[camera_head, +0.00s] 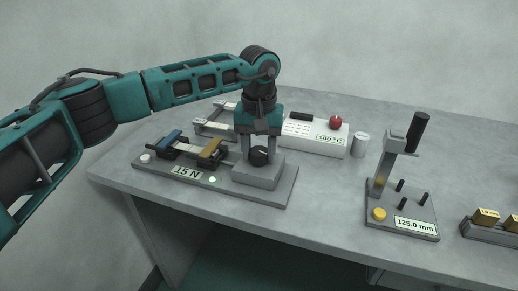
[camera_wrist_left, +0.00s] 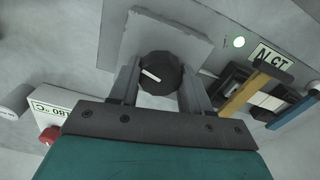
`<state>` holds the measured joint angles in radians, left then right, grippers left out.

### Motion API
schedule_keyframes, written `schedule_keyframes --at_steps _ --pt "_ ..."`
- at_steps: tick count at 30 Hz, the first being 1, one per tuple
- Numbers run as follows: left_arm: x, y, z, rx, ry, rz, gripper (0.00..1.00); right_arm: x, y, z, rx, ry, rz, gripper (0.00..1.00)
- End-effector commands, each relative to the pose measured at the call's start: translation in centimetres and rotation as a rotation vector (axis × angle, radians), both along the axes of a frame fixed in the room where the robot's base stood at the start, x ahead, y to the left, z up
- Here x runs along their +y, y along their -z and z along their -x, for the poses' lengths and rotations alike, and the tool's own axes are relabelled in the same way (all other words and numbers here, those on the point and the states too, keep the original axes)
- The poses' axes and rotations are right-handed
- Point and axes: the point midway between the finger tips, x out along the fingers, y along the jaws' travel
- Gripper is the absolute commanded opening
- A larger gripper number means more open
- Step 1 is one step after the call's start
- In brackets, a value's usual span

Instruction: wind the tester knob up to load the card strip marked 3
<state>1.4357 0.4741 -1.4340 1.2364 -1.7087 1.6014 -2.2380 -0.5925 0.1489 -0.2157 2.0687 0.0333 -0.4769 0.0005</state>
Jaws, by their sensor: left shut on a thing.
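The tester (camera_head: 240,189) is a grey base plate at the left of the bench. Its black knob (camera_head: 260,156) with a white pointer line sits on a grey block (camera_head: 258,176); the knob also shows in the left wrist view (camera_wrist_left: 158,75). My left gripper (camera_head: 260,152) points down from above, shut on the knob with a finger on either side. A pale card strip (camera_head: 186,150) lies between a blue clamp (camera_head: 172,137) and a yellow clamp (camera_head: 209,150); no mark on it is readable. The display (camera_head: 187,172) reads 15 N beside a lit green lamp (camera_head: 212,180).
Behind stands a white heater box (camera_head: 318,149) showing 180 °C with a red knob (camera_head: 336,122), and a grey cylinder (camera_head: 360,145). To the right are a lever press (camera_head: 403,205) reading 125.0 mm and a rack of brass blocks (camera_head: 490,228). Bench between tester and press is clear.

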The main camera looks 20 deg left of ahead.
Motion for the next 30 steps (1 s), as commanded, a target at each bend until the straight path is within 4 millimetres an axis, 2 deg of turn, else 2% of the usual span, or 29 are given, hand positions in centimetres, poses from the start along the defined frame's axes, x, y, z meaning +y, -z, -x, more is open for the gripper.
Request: schedule_keyframes --at_steps 1,8,17,23,30 --pt "-0.1 -0.1 0.0 0.001 0.000 0.002 0.51 0.0 0.0 0.0 0.000 0.000 0.000 0.00" --pt "0.0 0.0 0.0 0.000 0.000 0.001 0.73 0.0 0.0 0.0 0.000 0.000 0.000 0.00" --pt "0.0 -0.3 0.0 -0.001 -0.001 0.000 0.73 0.0 0.0 0.0 0.000 0.001 0.001 0.00" --pt "0.0 -3.3 -0.1 -0.004 -0.001 0.000 0.73 -0.1 -0.4 0.0 -0.001 0.000 0.002 0.00" --pt "-0.1 -8.7 -0.1 -0.004 -0.001 0.001 0.73 -0.3 -0.8 0.0 -0.008 0.002 0.007 0.00"
